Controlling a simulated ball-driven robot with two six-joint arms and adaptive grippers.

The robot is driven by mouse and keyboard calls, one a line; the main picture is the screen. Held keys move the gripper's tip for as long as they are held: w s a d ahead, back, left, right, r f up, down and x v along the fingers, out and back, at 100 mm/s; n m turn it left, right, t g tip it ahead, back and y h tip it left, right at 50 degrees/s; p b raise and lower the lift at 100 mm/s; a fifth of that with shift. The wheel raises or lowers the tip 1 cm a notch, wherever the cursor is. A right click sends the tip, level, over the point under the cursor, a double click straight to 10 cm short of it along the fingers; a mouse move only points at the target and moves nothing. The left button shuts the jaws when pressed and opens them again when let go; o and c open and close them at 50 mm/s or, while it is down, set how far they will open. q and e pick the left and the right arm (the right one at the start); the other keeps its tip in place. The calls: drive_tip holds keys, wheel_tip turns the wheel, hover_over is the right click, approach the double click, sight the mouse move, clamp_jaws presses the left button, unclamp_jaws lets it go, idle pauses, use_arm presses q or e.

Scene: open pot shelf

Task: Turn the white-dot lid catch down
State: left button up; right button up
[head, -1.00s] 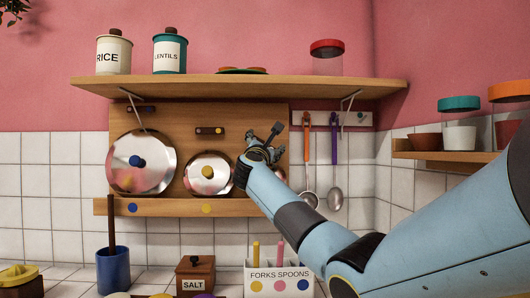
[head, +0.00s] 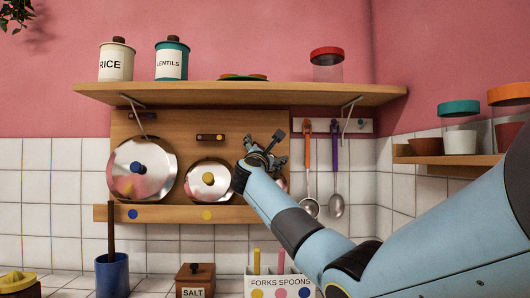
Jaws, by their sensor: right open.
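The white-dot lid catch does not show; the right end of the wooden lid board (head: 236,150), where a third lid hangs, is largely covered by my right gripper (head: 270,147). That gripper is open, in front of this part of the board; I cannot tell whether it touches anything. A sliver of the third lid (head: 283,186) shows beside my wrist. The yellow-dot catch (head: 211,137) lies level above the yellow-knob lid (head: 209,181). Another dark catch sits above the blue-knob lid (head: 142,169), partly behind a shelf bracket. My left gripper is not in view.
A shelf (head: 240,94) with jars overhangs the board. A ladle (head: 308,170) and a spoon (head: 336,170) hang just right of my gripper. A ledge (head: 175,214) runs below the lids. A blue pot (head: 112,275), salt box (head: 195,282) and cutlery holder (head: 279,284) stand below.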

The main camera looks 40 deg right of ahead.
drive_tip(key=v, duration=1.2)
drive_tip(key=shift+d+f, duration=0.1)
